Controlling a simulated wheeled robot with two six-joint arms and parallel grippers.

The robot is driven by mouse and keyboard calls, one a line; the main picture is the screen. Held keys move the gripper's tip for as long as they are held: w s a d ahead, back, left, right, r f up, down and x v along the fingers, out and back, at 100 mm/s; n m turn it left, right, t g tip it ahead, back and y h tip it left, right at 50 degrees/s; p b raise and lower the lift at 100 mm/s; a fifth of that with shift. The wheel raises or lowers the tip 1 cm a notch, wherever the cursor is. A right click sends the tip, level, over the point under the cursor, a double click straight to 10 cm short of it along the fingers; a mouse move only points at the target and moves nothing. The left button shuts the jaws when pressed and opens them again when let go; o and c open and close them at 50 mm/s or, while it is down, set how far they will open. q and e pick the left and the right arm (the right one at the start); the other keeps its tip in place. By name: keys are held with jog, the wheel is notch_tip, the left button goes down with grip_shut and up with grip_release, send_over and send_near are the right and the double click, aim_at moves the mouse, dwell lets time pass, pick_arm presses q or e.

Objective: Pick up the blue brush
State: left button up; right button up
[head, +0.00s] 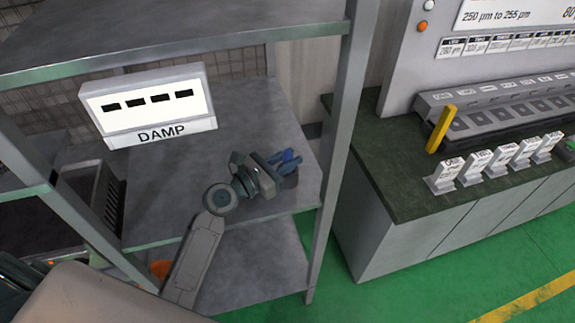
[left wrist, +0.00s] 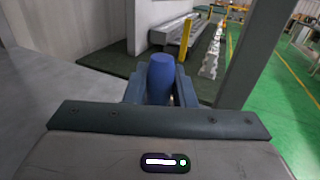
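The blue brush (left wrist: 160,72) stands up between the fingers of my left gripper (left wrist: 161,92) in the left wrist view. Its blue handle has a rounded top, and the fingers lie close along both sides, apparently shut on it. Its lower end is hidden behind the gripper body. In the head view, my left gripper (head: 287,160) is over the right front part of the grey middle shelf (head: 180,205). There the brush blends with the bluish fingers, and a dark patch lies just below them. I cannot tell whether the brush touches the shelf. My right gripper is not in view.
A white DAMP box (head: 150,105) shows at the left of the rack. A metal post (head: 338,150) stands just right of my left gripper. Beyond it is a dark-topped counter (head: 405,195) with several white label stands and a yellow bar (head: 440,128). Green floor is open at lower right.

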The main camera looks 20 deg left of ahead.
pick_arm(q)
grip_shut()
